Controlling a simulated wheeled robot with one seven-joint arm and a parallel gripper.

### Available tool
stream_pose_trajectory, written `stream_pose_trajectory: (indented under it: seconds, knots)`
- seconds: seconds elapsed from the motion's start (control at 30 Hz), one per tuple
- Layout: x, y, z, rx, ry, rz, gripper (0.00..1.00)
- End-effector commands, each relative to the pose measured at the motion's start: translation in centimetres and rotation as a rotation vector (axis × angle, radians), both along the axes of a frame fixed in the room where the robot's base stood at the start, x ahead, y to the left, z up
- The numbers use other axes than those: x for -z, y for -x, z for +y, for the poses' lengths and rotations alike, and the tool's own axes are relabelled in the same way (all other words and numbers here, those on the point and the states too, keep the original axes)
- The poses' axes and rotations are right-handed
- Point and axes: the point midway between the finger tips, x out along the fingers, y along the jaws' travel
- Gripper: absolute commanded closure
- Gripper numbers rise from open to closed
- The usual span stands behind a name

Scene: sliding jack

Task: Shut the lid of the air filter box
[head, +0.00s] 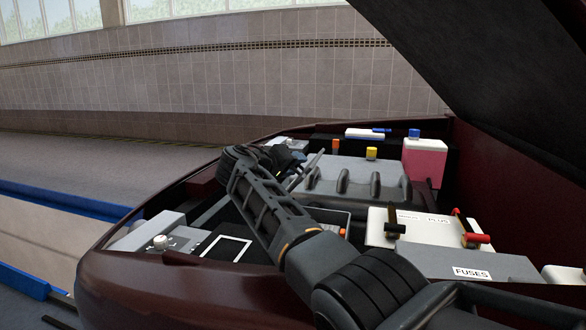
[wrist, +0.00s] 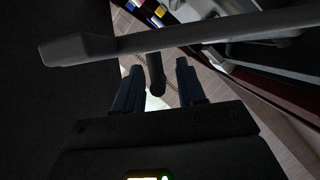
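The air filter box appears to be the grey-rimmed open box (head: 338,218) in the engine bay, largely hidden behind my arm in the head view. Its lid (head: 307,171) seems to stand raised, seen as a thin grey edge. In the wrist view a long grey bar, probably the lid's edge (wrist: 110,46), crosses close in front of the fingers. A dark stub (wrist: 156,78) shows between the two fingers. My gripper (wrist: 158,72) is open, its fingers apart either side of the stub; contact cannot be told. In the head view my gripper (head: 288,158) is small and dark near the lid.
A ribbed grey engine cover (head: 350,178), a pink-filled reservoir (head: 424,160), a white battery (head: 420,228) with levers and a fuse box (head: 470,267) crowd the bay. The raised hood (head: 480,70) overhangs the right.

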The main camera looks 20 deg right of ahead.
Motion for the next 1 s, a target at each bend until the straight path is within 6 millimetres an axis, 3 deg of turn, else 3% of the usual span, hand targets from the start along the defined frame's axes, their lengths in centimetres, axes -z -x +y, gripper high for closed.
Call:
stream_pose_trajectory:
  seconds: [0.13, 0.53, 1.0]
  knots:
    - [-0.04, 0.0, 0.0, 0.0, 0.0, 0.0, 0.61]
    - [-0.02, 0.02, 0.03, -0.001, 0.0, -0.001, 0.99]
    - [0.07, 0.0, 0.07, -0.001, 0.0, -0.001, 1.0]
